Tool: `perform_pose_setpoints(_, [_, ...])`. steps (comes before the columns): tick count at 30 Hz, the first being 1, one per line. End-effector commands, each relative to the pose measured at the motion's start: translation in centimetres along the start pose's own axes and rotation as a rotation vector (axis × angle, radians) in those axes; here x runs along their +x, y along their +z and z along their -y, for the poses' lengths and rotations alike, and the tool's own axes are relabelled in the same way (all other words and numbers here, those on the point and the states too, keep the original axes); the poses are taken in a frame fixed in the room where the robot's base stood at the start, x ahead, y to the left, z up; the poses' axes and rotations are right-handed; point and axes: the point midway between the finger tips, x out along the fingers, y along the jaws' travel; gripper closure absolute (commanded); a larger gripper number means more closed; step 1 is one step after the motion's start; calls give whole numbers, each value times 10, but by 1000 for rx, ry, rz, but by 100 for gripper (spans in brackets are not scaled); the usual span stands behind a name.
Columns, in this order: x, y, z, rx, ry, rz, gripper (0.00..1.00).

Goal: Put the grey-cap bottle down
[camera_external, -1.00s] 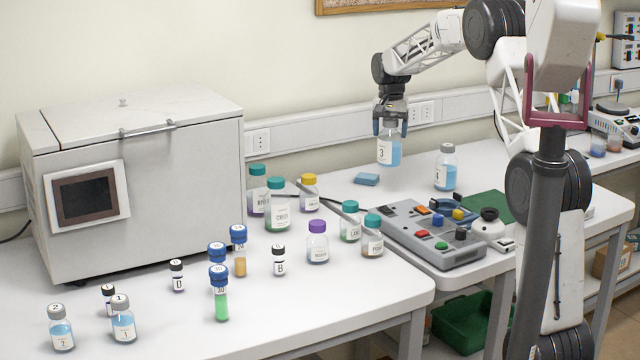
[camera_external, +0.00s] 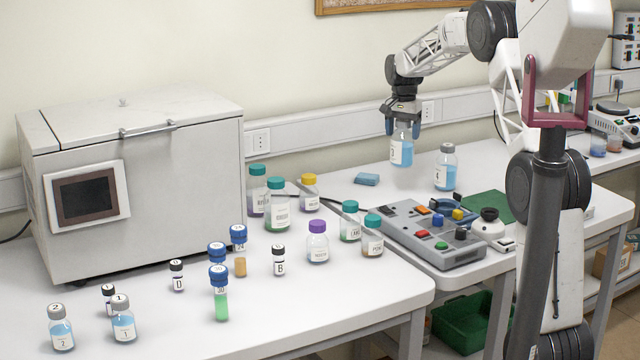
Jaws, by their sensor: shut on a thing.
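My gripper (camera_external: 403,126) is shut on a clear bottle of blue liquid (camera_external: 402,151) with a white label. Its cap is hidden between the fingers. The bottle hangs upright, seemingly a little above the back table; the exact gap under it is hard to tell. A similar grey-cap bottle (camera_external: 445,168) labelled 4 stands on the table just to its right. Two more grey-cap bottles with blue liquid, one labelled 2 (camera_external: 61,329) and one labelled 1 (camera_external: 123,320), stand at the front left of the near table.
A grey control panel (camera_external: 430,235) with buttons is in front. Several teal-, yellow- and purple-capped bottles stand left. A large white box machine (camera_external: 150,180) fills the left.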

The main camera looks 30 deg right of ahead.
Motion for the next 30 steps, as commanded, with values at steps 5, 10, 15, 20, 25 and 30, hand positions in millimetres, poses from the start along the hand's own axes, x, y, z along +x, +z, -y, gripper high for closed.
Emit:
perform_pose_setpoints(5, [21,0,0,0,0,0,66])
perform_pose_setpoints(10, [31,0,0,0,-1,-1,66])
perform_pose_setpoints(15, [31,0,0,-1,-1,-1,66])
perform_pose_setpoints(20, [32,0,0,-1,-1,-1,66])
perform_pose_setpoints(25, [43,0,0,-1,0,0,66])
perform_pose_setpoints(30, [64,0,0,-1,1,1,66])
